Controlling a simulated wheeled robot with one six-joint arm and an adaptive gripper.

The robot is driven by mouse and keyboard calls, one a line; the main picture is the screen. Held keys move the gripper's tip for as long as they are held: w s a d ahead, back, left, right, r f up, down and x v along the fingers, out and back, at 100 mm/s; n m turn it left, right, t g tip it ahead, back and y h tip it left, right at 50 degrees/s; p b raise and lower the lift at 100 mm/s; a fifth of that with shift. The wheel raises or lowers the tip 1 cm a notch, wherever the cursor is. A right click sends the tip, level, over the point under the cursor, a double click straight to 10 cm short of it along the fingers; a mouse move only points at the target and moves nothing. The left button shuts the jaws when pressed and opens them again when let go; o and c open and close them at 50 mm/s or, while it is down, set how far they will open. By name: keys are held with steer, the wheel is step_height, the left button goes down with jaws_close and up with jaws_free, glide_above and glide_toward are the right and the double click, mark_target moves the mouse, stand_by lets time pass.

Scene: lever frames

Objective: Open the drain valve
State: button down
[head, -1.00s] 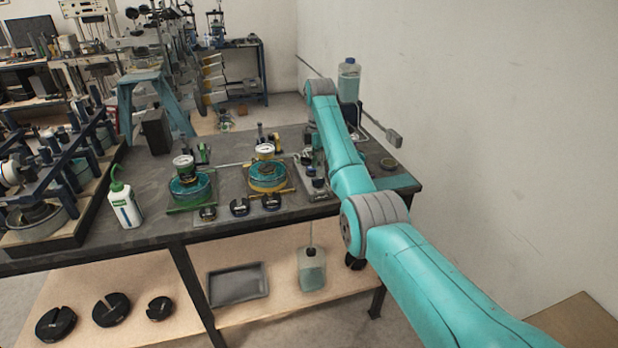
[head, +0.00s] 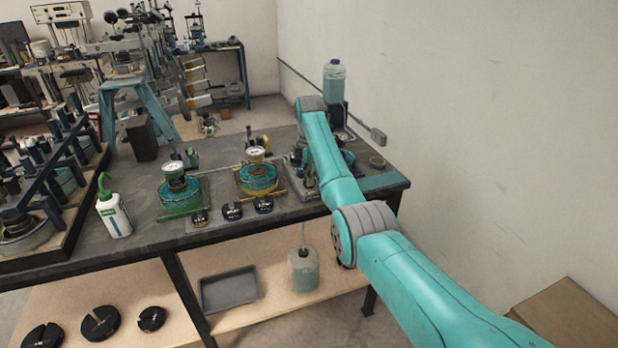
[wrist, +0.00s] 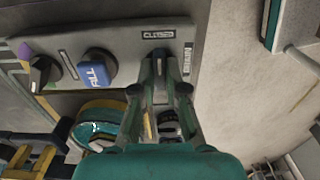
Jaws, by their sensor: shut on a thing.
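In the wrist view a grey valve panel (wrist: 125,40) carries a row of knobs. A blue knob marked FILL (wrist: 97,67) and a black knob (wrist: 42,72) stand to the left of my gripper (wrist: 160,62). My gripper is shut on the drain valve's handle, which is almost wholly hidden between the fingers. A label reading CLOSED (wrist: 158,34) lies just beyond the fingertips, and a DRAIN label (wrist: 187,60) is to their right. In the head view my arm hides the gripper and most of the panel.
Teal (head: 180,196) and yellow-based (head: 258,180) cells with dials stand left of my arm on the dark bench (head: 140,225). A bottle of liquid (head: 334,80) stands behind my arm near the wall. A jug (head: 304,270) and a grey tray (head: 229,290) are on the lower shelf.

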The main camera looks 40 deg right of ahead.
steer(key=shift+m, duration=0.4)
steer(key=m, duration=1)
steer(key=shift+m, duration=2)
steer(key=c, duration=1.2)
jaws_free()
